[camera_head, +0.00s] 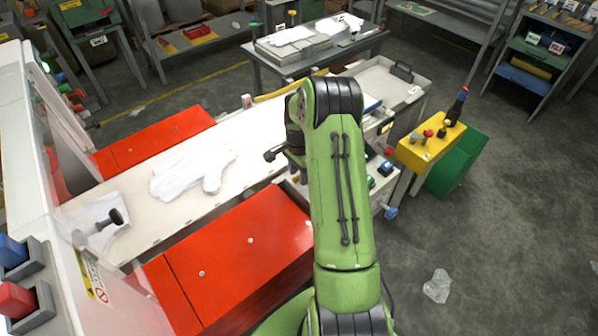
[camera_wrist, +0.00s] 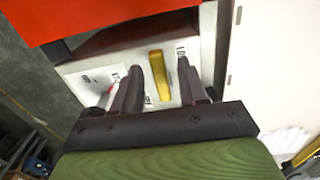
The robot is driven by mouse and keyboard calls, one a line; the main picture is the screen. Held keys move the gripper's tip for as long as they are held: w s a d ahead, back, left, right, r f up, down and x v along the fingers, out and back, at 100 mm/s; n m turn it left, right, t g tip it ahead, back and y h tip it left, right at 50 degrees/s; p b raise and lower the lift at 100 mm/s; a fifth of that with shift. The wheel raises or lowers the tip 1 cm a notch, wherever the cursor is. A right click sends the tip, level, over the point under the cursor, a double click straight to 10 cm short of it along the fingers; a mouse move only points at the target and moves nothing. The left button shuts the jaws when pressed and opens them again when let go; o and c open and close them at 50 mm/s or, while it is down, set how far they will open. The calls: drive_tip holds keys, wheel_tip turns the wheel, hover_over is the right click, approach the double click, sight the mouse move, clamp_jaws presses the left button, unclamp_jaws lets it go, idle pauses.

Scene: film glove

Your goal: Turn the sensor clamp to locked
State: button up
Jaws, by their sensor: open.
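A yellow lever (camera_wrist: 160,76), apparently the sensor clamp's handle, stands against a white panel (camera_wrist: 209,42) in the wrist view. Its long side runs roughly up and down in the picture. A partly hidden label beginning "LO" is on the panel to its right, and other labels are to its left, too small or covered to read fully. My gripper (camera_wrist: 167,66) is open, with one dark finger on each side of the lever. I cannot tell whether either finger touches it. In the head view my green arm hides the lever and most of the gripper.
Red covers (camera_head: 243,243) flank the white work surface, where a white glove (camera_head: 193,172) lies. A yellow control box (camera_head: 428,146) and a green bin (camera_head: 456,163) stand at the right. A red edge (camera_wrist: 90,14) overhangs the panel. Open floor lies at the lower right.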

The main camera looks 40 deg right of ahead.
wheel_tip(320, 180, up, 16)
drive_tip(key=p, duration=0.2)
drive_tip(key=shift+p, duration=0.4)
drive_tip(key=shift+f, duration=0.15)
